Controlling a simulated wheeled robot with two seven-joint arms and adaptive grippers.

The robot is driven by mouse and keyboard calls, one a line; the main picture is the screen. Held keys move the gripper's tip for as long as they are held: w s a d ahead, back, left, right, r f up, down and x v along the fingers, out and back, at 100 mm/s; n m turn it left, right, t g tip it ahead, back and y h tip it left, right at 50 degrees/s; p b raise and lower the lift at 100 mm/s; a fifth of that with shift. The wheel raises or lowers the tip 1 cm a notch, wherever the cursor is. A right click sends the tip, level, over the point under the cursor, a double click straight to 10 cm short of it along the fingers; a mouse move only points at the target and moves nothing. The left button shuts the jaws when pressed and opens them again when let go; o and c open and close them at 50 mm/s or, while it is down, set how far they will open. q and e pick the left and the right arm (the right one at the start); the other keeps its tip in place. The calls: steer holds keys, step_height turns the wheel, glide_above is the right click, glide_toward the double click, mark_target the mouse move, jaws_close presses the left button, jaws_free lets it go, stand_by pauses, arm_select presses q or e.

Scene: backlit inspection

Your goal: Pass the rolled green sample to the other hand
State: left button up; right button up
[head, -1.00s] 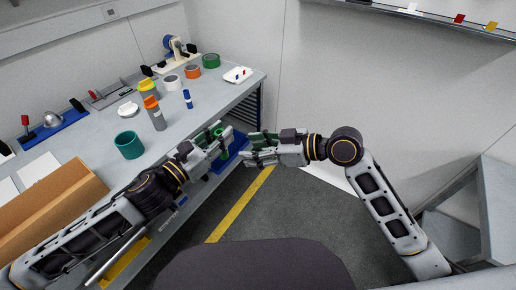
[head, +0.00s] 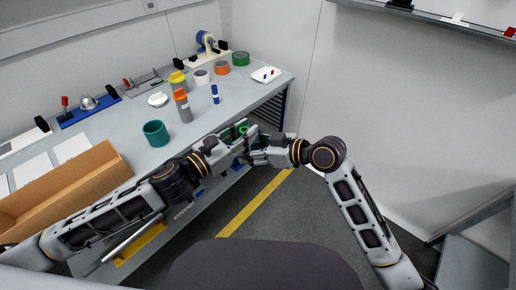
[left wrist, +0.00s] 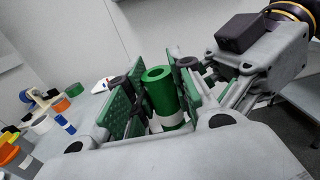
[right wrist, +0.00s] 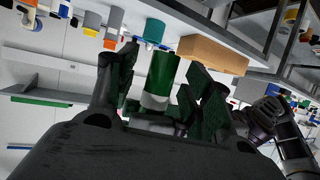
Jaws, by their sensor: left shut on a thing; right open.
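The rolled green sample (head: 243,129) is a green tube with a white band. It also shows in the left wrist view (left wrist: 160,88) and in the right wrist view (right wrist: 160,72). My left gripper (head: 239,139) is shut on it, just off the bench's front edge. In the left wrist view, its green-padded fingers (left wrist: 152,98) stand either side of the sample. My right gripper (head: 257,152) is open and close against the left one. In the right wrist view, its fingers (right wrist: 156,92) stand either side of the sample with gaps. Its lower part is hidden.
Open floor lies right of the bench.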

steer(key=shift+x, duration=0.9)
steer(key=shift+c, duration=0.4)
steer(key=c, duration=1)
arm_select(q)
steer(key=o, duration=0.9)
arm_select(e)
steer(key=shift+a, duration=0.1)
steer(key=shift+c, duration=0.2)
steer(key=shift+r, duration=0.1)
arm_select(q)
steer(key=shift+r, duration=0.1)
steer(key=shift+w+r, duration=0.1)
steer(key=shift+r, duration=4.75)
steer(key=shift+r, duration=0.1)
